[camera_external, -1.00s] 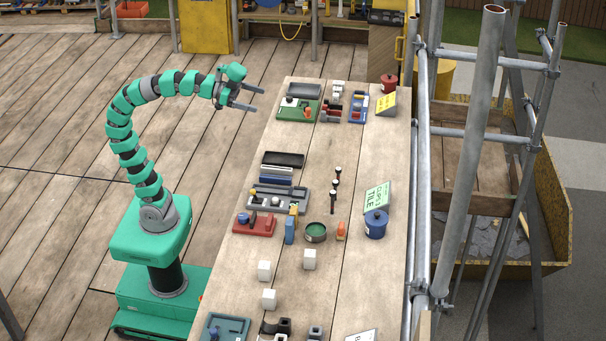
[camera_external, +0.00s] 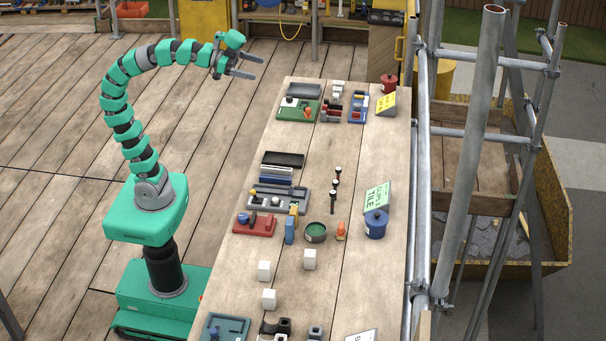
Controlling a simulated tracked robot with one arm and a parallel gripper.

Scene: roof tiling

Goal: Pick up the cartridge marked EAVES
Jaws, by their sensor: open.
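No marking reading EAVES is legible at this size, so I cannot tell which item is that cartridge. Several small dark, red and white blocks (camera_external: 331,109) stand grouped at the far end of the bench. A blue rack with small pieces (camera_external: 358,107) sits to their right. My gripper (camera_external: 259,68) is open and empty, in the air left of the bench's far end, with its fingers pointing right. It is apart from everything on the bench.
The wooden bench (camera_external: 290,190) runs front to back. A green tray (camera_external: 297,110), a yellow sign (camera_external: 386,103), a red pot (camera_external: 389,82), a grey tray (camera_external: 278,203) and white cubes (camera_external: 310,259) stand on it. Scaffold poles (camera_external: 470,150) line its right side.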

